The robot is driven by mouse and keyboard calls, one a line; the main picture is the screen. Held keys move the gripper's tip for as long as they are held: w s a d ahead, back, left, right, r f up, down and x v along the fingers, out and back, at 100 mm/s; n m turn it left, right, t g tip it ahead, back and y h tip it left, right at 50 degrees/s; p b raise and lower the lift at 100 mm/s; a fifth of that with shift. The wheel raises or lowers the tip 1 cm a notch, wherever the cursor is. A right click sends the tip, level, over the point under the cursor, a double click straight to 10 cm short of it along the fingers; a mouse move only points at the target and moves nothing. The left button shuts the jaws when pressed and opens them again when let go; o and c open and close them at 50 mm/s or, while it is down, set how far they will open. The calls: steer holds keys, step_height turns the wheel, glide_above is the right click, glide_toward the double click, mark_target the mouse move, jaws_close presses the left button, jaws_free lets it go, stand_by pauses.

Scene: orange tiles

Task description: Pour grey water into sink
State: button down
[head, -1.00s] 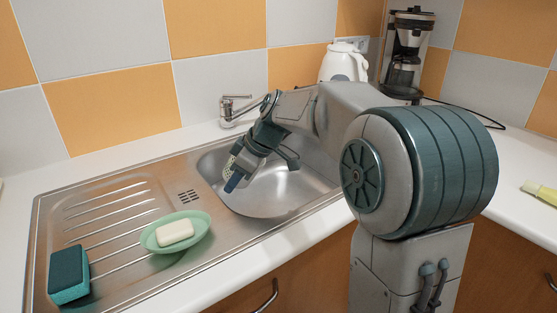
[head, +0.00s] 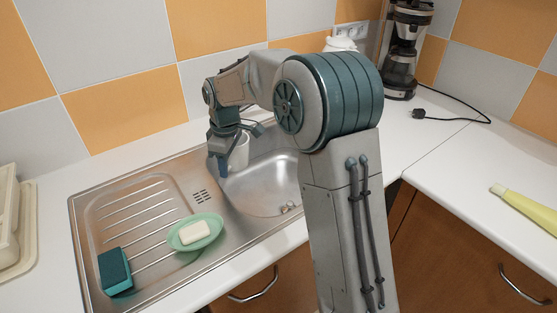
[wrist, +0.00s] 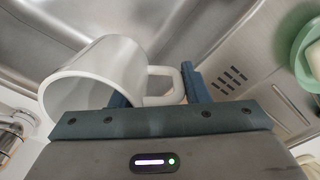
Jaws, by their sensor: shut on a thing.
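My gripper (head: 218,166) points down over the left part of the steel sink basin (head: 262,190). It is shut on a white mug (head: 241,152), which is partly hidden behind the gripper in the head view. In the wrist view the mug (wrist: 125,62) lies tilted, its open mouth facing lower left and its handle toward the right finger. One finger is by the mug's body and the other is beyond the handle. The exact contact is unclear. The mug's inside looks grey, and I cannot tell whether water is in it. No stream shows.
Left of the basin, the ribbed drainboard (head: 135,205) carries a green soap dish (head: 210,236) with white soap (head: 195,232) and a teal sponge (head: 115,270). The tap (wrist: 12,130) is near the mug. A coffee maker (head: 405,50) stands behind right; a yellow-green tube (head: 525,208) lies right.

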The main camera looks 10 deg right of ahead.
steer(key=shift+w+a+r+h, duration=0.1)
steer(key=shift+a+r+h, duration=0.05)
steer(key=shift+h, duration=0.15)
steer(key=shift+r+p, duration=0.15)
steer(key=shift+p, duration=0.2)
steer(key=shift+r+p, duration=1.9)
steer(key=shift+r, duration=0.5)
